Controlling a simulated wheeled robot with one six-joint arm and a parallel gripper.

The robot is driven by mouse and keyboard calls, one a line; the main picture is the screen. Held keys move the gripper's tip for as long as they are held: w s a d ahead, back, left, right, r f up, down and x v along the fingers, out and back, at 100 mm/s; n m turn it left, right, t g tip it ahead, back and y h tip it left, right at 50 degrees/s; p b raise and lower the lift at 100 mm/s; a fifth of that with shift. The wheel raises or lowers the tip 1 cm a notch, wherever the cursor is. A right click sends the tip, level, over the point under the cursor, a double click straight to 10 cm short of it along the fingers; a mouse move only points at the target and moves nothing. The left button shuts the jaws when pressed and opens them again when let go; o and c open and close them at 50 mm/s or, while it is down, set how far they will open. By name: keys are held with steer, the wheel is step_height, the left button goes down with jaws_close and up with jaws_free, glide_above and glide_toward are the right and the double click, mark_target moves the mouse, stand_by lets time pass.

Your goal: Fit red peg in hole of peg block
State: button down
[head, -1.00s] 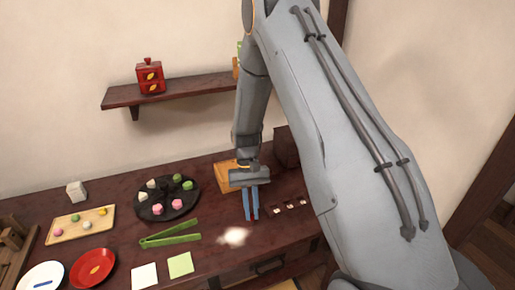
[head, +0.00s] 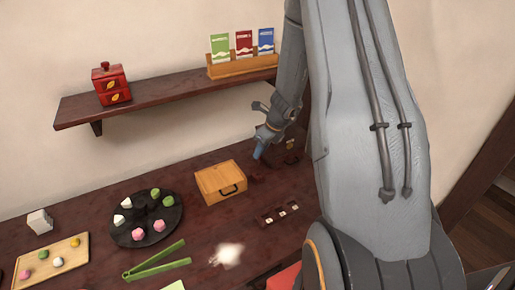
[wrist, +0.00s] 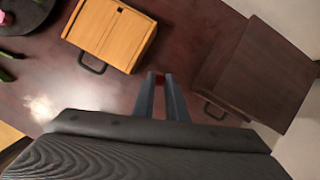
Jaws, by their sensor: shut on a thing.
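My gripper (head: 257,156) is at the right of the tabletop, between a wooden box and a dark brown box. In the wrist view its two blue-grey fingers (wrist: 160,80) are shut on the red peg (wrist: 159,79), of which only a small red end shows between the tips. The rest of the peg is hidden by the fingers. I cannot pick out the peg block for certain. A low dark strip with small pale squares (head: 279,212) lies in front of the gripper, and I cannot tell whether it has a hole.
The wooden box (head: 220,183) stands left of the gripper, and the dark brown box (wrist: 255,70) stands to its right. A black plate of sweets (head: 146,219) and green tongs (head: 156,260) lie farther left. A wall shelf (head: 165,97) hangs above.

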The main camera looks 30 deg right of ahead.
steer(key=shift+a+f+b, duration=0.15)
steer(key=shift+f+b, duration=1.3)
steer(key=shift+b, duration=0.1)
steer(key=shift+f+b, duration=0.95)
steer(key=shift+b, duration=0.2)
steer(key=shift+f+b, duration=2.2)
steer(key=c, duration=1.7)
jaws_free()
steer(key=p+v, duration=0.1)
steer(key=v, duration=0.7)
